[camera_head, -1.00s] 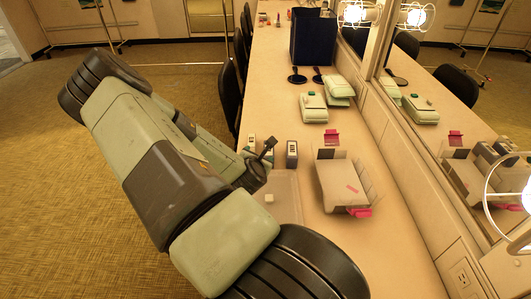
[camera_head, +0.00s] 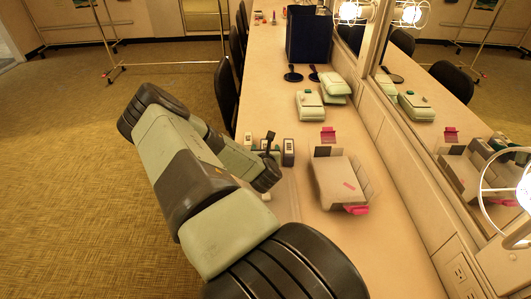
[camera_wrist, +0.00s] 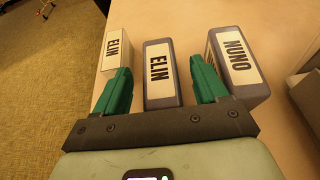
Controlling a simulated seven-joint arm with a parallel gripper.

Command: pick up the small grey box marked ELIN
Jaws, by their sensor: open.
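The grey box marked ELIN (camera_wrist: 158,75) stands in the middle of a row of three boxes in the wrist view. My gripper (camera_wrist: 161,66) is open, with one green finger on each side of this box in the picture; I cannot tell whether they touch it. A paler box, also marked ELIN (camera_wrist: 117,45), is left of it. A grey box marked NUNO (camera_wrist: 238,62) is to the right, close to my right finger. In the head view my gripper is over the row and largely hides the middle box; the NUNO box (camera_head: 288,153) shows beside it.
An open box with pink tabs (camera_head: 336,182) stands to the right on the counter. Green-and-white cases (camera_head: 310,105) and a dark blue bin (camera_head: 308,40) stand farther back. A mirror wall with lit bulbs (camera_head: 349,12) bounds the right side.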

